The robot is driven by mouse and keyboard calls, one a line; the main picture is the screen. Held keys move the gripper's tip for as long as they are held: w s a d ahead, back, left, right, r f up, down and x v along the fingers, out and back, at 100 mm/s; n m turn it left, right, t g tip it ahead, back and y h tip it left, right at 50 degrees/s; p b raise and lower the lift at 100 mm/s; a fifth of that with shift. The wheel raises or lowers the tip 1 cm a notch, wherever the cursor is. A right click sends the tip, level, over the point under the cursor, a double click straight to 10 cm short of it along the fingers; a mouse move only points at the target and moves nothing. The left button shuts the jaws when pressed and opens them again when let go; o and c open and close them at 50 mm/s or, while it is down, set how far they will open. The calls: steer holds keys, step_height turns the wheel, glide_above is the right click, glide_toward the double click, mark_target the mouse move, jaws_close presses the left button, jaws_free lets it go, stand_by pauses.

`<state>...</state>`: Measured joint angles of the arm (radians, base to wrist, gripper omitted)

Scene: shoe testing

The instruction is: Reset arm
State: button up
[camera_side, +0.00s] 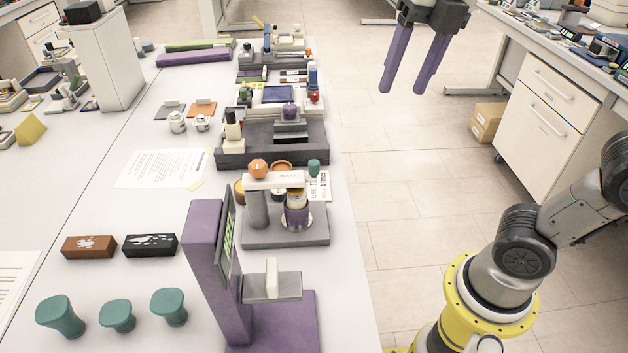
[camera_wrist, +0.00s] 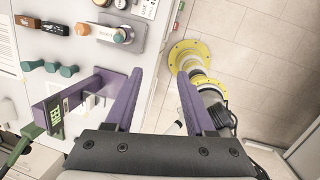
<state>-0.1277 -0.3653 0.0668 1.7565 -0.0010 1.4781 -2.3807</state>
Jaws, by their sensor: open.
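My gripper (camera_side: 405,85) has two long purple fingers and is at the top of the side view, high over the floor to the right of the table's far part. Its fingers are spread apart and nothing is between them. In the wrist view my gripper (camera_wrist: 158,78) points down, with the table edge and tiled floor showing between the fingers. My arm's lower part is at the lower right of the side view, on a yellow base. The arm links joining it to the gripper are mostly out of that view.
The white table (camera_side: 85,205) carries a purple stand with a display (camera_side: 205,260), a grey test device (camera_side: 285,230), a dark machine (camera_side: 270,150), brown (camera_side: 88,247) and black (camera_side: 150,245) blocks, and several teal stamps (camera_side: 117,315). A drawer cabinet (camera_side: 550,120) stands right.

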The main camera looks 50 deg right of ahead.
steer(key=s+d+f+m+t, duration=0.1)
steer(key=s+f+m, duration=0.2)
steer(key=m, duration=1.1)
steer(key=s+d+f+m+t, duration=0.2)
steer(key=s+f+m, duration=0.2)
steer(key=f+m, duration=0.6)
steer(key=m, duration=0.4)
steer(key=shift+m, duration=0.4)
